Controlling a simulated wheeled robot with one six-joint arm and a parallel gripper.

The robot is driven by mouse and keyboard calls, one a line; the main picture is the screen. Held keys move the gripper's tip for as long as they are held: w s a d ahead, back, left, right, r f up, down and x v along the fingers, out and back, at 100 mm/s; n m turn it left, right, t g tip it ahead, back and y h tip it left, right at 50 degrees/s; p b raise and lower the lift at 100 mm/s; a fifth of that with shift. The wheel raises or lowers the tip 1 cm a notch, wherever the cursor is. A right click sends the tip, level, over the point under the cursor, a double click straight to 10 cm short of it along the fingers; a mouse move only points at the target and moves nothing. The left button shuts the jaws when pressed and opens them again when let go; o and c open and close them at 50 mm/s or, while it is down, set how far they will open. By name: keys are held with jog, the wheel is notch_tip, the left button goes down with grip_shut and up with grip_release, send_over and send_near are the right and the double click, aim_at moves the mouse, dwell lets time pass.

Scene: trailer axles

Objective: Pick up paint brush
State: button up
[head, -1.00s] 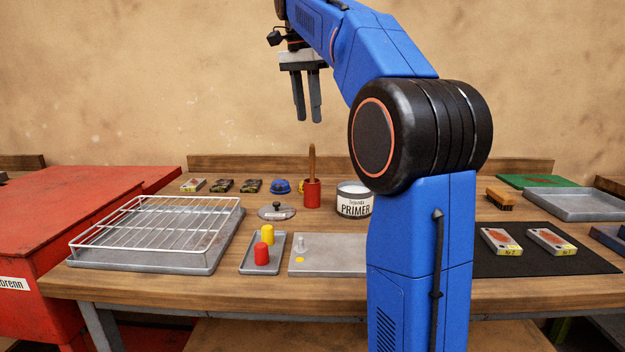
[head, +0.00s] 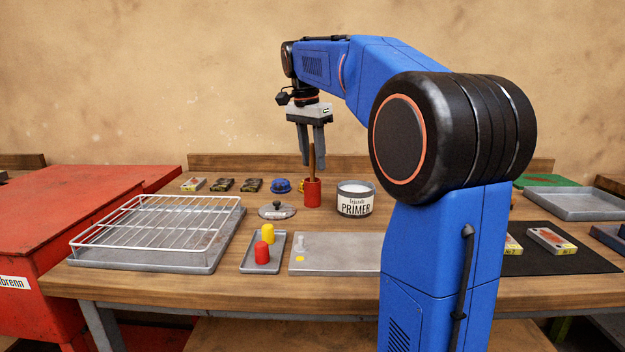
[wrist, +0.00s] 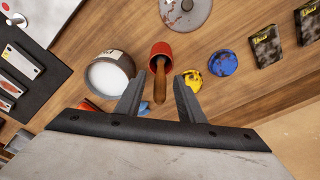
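The paint brush (head: 312,160) stands upright in a red cup (head: 312,193) on the bench, its brown wooden handle pointing up. In the wrist view the handle (wrist: 160,82) rises from the red cup (wrist: 160,52) toward the camera; the bristles are hidden. My gripper (head: 312,165) is right above the cup, pointing down, with its fingers around the handle's upper part. In the wrist view my gripper (wrist: 158,100) is open, with one finger on each side of the handle and visible gaps between.
A primer can (head: 355,200) stands close to the right of the cup. A wire rack on a tray (head: 150,265) is farther left. A grey plate (head: 335,262) lies in front.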

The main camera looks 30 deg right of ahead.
jog(key=shift+d+f, duration=0.15)
jog(key=shift+f, duration=1)
grip_shut()
notch_tip(320, 180, up, 10)
jog(key=shift+r, duration=0.1)
